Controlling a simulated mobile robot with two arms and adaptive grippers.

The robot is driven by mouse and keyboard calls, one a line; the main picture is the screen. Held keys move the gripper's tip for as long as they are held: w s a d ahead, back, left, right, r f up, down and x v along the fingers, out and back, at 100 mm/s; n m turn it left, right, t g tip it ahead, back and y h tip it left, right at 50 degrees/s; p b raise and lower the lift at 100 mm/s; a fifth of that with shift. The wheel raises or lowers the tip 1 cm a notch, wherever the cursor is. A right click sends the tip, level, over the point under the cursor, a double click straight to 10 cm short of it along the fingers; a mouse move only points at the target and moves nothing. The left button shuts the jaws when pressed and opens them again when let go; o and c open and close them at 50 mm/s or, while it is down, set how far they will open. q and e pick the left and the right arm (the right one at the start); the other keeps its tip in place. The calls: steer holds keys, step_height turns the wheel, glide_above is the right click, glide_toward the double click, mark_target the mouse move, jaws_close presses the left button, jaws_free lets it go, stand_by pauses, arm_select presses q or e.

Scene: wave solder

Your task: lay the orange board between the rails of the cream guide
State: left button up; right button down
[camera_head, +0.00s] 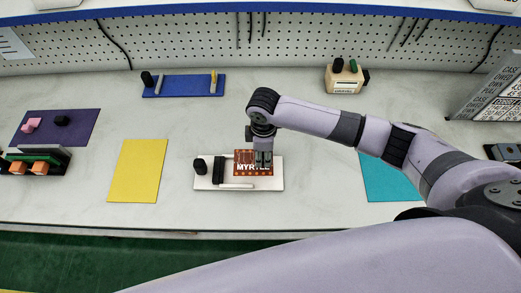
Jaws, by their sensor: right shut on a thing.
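The orange board (243,160), a brown-orange plate with white lettering starting "MYRT", is over the right part of the cream guide (207,184). The guide is a pale flat base with a black post, a black bar and a pale front rail (236,186). My right gripper (264,163) points down and is shut on the board near its right side, hiding part of the lettering. The board's near edge is just behind the front rail. I cannot tell whether the board touches the base. My left gripper is out of view.
A yellow mat (138,171) lies left of the guide and a teal mat (388,183) right. A blue guide (182,88) and a beige box (345,79) stand farther back. A purple mat (80,126) and a rack with orange blocks (40,166) are at far left.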

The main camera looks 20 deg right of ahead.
steer(key=shift+d, duration=0.15)
steer(key=shift+r+p, duration=0.15)
steer(key=shift+p, duration=0.4)
steer(key=shift+f+b, duration=0.6)
steer(key=shift+f, duration=0.3)
steer(key=shift+f+b, duration=0.7)
steer(key=shift+f, duration=0.85)
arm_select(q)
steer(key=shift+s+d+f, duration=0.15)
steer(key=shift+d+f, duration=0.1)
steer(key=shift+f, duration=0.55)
arm_select(e)
steer(key=shift+f, duration=0.1)
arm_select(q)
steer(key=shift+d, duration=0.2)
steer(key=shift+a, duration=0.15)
arm_select(e)
steer(key=shift+f, duration=0.45)
steer(key=c, duration=1)
jaws_free()
steer(key=shift+c, duration=0.2)
